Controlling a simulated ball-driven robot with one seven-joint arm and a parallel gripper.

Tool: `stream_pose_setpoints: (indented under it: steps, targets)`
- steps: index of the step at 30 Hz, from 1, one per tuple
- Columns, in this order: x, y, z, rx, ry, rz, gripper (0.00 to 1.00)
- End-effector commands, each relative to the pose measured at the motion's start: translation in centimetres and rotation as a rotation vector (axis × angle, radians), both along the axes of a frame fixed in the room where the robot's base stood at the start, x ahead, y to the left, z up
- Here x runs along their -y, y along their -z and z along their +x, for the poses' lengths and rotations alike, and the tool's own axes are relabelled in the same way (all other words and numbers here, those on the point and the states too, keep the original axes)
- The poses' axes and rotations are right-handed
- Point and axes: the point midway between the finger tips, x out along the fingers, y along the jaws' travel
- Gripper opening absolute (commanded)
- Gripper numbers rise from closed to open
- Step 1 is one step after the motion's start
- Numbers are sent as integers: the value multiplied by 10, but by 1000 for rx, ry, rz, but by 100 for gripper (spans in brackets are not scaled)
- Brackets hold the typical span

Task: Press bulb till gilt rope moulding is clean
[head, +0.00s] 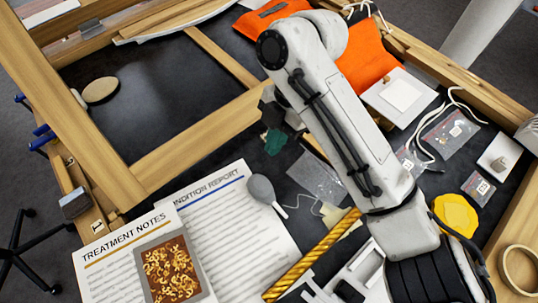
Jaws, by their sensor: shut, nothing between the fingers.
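A grey rubber bulb (261,189) lies on the right edge of the printed condition report, its pale nozzle pointing down and right toward the moulding. The gilt rope moulding (312,257) is a twisted gold strip lying diagonally at the lower middle; my arm and white parts crowd its right side. Whether dust lies on it is too small to tell. My gripper (270,118) shows only in part as a dark shape behind my arm, above the bulb and apart from it. It is shut and empty, with a dark green piece just below it.
Treatment notes (120,240) and the condition report (225,215) cover the lower left. A wooden frame (190,140) spans the upper left. An orange bag (362,57), a white tray (376,101), clear labelled bags (450,133) and a yellow piece (456,214) lie right of my arm.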

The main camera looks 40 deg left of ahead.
Motion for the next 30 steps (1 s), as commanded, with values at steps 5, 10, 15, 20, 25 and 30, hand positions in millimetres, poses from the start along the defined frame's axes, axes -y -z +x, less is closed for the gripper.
stream_pose_setpoints:
  steps: [5,10,15,20,25,30]
  targets:
    - [0,-19,7,2,-1,-1,0]
    - [0,-24,9,0,0,-1,0]
    - [0,-24,9,0,0,-1,0]
    - [0,-24,9,0,-1,-1,0]
    - [0,-24,9,0,-1,-1,0]
    - [0,-24,9,0,-1,-1,0]
